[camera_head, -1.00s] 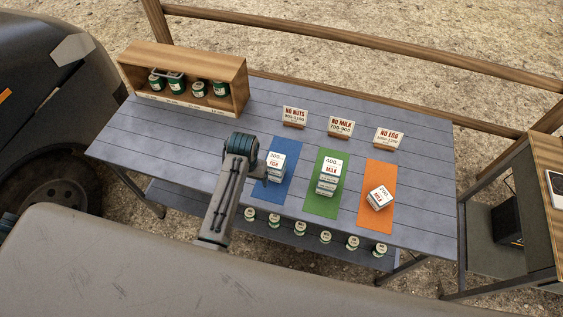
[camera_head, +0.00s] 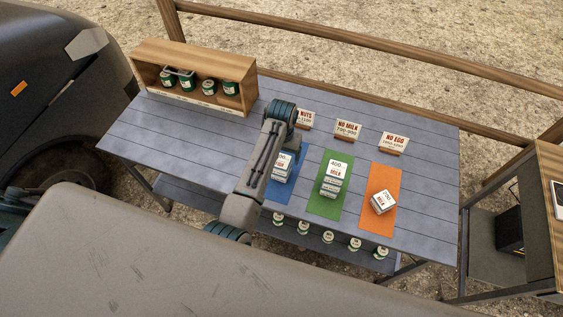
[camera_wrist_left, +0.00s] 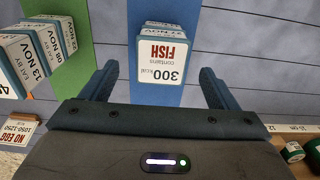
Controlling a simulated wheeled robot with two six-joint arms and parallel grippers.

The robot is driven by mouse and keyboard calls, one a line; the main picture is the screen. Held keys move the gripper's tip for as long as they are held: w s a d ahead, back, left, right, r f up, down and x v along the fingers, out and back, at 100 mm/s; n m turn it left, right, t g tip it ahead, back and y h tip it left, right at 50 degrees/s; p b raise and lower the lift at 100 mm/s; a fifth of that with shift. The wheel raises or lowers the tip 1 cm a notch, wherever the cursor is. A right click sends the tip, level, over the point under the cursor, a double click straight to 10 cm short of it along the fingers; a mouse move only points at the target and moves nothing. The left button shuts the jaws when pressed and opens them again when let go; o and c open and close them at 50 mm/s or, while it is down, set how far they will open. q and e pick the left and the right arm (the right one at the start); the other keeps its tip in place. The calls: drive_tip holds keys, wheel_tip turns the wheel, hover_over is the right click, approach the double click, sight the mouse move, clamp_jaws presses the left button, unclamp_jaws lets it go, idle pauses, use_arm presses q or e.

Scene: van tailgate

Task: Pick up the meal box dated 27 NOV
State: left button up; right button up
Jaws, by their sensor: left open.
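In the wrist view a white and blue meal box (camera_wrist_left: 163,60) labelled "300 kcal contains FISH" sits on the blue mat (camera_wrist_left: 180,12). My left gripper (camera_wrist_left: 158,84) is open, with its fingers apart on either side of the box's near end; I cannot tell their height over it. The same stack on blue (camera_head: 282,168) shows in the head view, partly behind my arm. Green-mat boxes (camera_wrist_left: 20,58) show "13 NOV" and "08 NOV". A box (camera_head: 383,202) lies askew on the orange mat (camera_head: 380,169). My right gripper is out of view.
Allergen signs for nuts (camera_head: 303,118), milk (camera_head: 347,130) and egg (camera_head: 393,142) stand behind the mats. A wooden crate (camera_head: 190,50) with several green tins is at the table's back left. Several tins stand on the lower shelf. The table's left part is clear.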

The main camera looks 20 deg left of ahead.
sight(281, 161)
use_arm(q)
wheel_tip(281, 161, down, 3)
drive_tip(key=shift+a+f+p, duration=0.1)
drive_tip(key=shift+p, duration=0.6)
drive_tip(key=shift+f, duration=0.55)
drive_tip(key=c, duration=0.9)
drive_tip(key=shift+c, duration=1.2)
